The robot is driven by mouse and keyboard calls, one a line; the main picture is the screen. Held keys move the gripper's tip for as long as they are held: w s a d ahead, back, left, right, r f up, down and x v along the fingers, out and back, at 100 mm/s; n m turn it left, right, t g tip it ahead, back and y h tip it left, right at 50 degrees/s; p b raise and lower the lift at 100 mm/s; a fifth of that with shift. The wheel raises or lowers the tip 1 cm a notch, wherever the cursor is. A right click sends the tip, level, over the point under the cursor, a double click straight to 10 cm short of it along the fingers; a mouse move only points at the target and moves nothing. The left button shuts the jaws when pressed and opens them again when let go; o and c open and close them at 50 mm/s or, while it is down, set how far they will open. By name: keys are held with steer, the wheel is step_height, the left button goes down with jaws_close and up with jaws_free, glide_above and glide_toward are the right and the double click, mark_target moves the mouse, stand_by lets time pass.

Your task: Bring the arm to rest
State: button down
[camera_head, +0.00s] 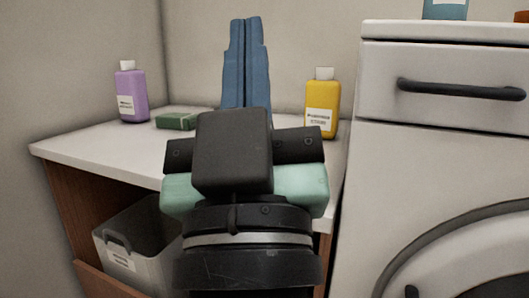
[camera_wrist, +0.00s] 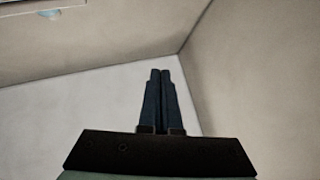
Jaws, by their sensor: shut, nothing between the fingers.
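My gripper (camera_head: 246,22) has two blue fingers that point up, pressed together with nothing between them. In the head view it stands in front of the back wall, above the white counter (camera_head: 85,142). My dark wrist and pale green housing hide part of the counter's middle and front edge. In the wrist view the shut fingers (camera_wrist: 160,73) point away toward a bare wall and a corner. No object touches the fingers in either view.
On the counter stand a purple bottle (camera_head: 131,93), a green block (camera_head: 176,121) and a yellow bottle (camera_head: 321,104). A grey bin (camera_head: 140,235) sits below. A white washer-like unit (camera_head: 430,170) with a drawer and black handle (camera_head: 460,90) is at the right.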

step_height(320, 180, up, 42)
steer(key=s+d+m+h+p, duration=0.1)
steer(key=s+m+p, duration=0.1)
steer(key=p, duration=3.5)
steer(key=shift+s+t+p, duration=0.15)
steer(key=shift+t+p, duration=0.25)
steer(key=shift+d, duration=0.1)
